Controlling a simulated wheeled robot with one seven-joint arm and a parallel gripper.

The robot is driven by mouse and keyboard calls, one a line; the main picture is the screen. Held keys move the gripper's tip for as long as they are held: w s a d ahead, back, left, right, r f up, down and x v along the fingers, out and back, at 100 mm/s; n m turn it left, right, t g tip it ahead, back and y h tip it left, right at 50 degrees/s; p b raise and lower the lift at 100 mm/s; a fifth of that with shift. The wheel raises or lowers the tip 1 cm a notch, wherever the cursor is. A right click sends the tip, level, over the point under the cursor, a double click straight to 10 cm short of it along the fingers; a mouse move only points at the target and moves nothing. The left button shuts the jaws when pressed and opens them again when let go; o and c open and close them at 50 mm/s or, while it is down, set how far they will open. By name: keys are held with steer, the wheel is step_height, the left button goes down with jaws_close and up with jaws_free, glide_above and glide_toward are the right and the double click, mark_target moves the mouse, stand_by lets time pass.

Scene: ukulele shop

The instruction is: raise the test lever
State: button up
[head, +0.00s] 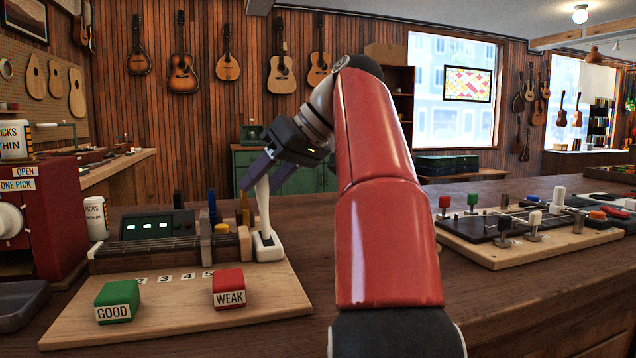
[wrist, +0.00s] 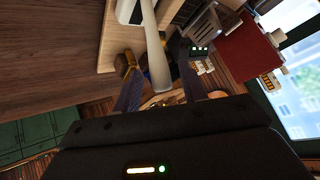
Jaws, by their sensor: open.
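The test lever (head: 263,207) is a pale, slim handle standing nearly upright in a white base (head: 267,246) at the right end of the wooden test board (head: 190,305). My gripper (head: 259,178) is at the lever's upper end, with its dark fingers pointing down. In the wrist view the lever (wrist: 157,62) runs between the two spread fingers of my gripper (wrist: 160,88). The jaws are open and do not look closed on the lever. The lever's tip is partly hidden by the fingers in the head view.
A green GOOD block (head: 117,301) and a red WEAK block (head: 229,288) sit at the board's front. A fretted neck piece (head: 150,252) lies left of the lever. A red pick dispenser (head: 45,215) stands far left, and another fixture board (head: 530,235) lies right.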

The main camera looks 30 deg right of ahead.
steer(key=s+d, duration=0.8)
steer(key=s, duration=0.1)
steer(key=shift+d, duration=0.1)
stand_by(0.7)
